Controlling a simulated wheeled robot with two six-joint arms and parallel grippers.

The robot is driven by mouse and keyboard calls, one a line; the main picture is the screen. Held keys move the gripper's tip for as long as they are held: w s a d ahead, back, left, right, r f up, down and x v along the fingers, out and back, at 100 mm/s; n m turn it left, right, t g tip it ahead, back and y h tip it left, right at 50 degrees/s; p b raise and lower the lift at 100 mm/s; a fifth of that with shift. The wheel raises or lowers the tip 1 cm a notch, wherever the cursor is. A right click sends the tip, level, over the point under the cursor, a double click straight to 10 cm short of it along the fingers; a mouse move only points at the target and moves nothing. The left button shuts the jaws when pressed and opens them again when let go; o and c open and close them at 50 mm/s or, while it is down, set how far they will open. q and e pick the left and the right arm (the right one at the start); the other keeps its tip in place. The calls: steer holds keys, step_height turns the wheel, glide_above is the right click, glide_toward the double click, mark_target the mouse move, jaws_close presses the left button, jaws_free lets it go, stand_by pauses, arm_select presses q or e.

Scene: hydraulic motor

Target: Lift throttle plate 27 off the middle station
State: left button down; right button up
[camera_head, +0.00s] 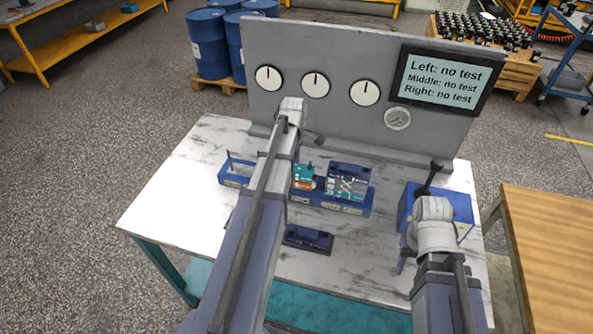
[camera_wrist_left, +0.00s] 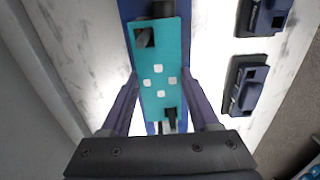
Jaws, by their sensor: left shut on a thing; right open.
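A teal plate with white squares (camera_wrist_left: 159,70) lies between the fingers of my left gripper (camera_wrist_left: 159,92) in the left wrist view. The gripper is shut on it; no number is readable, and I cannot tell whether it touches what is below. In the head view my left arm hides the gripper's tips and most of the middle station; a teal and orange part (camera_head: 303,174) shows just right of the arm. A plate with printed symbols (camera_head: 346,181) sits on the blue station to the right. My right gripper (camera_head: 408,250) is open, beside a blue box (camera_head: 457,213).
A blue base with pins (camera_head: 236,170) stands left of the arm. A dark blue block (camera_head: 307,238) lies on the front of the marbled bench (camera_head: 185,190). Behind stand a grey gauge panel (camera_head: 330,55) and a screen (camera_head: 441,77) reading "no test" for left, middle and right. A black lever (camera_head: 433,175) rises from the box.

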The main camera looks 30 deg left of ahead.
step_height(320, 180, up, 12)
steer(key=p, duration=1.1)
steer(key=shift+f, duration=0.25)
steer(key=shift+a+f, duration=0.1)
stand_by(0.5)
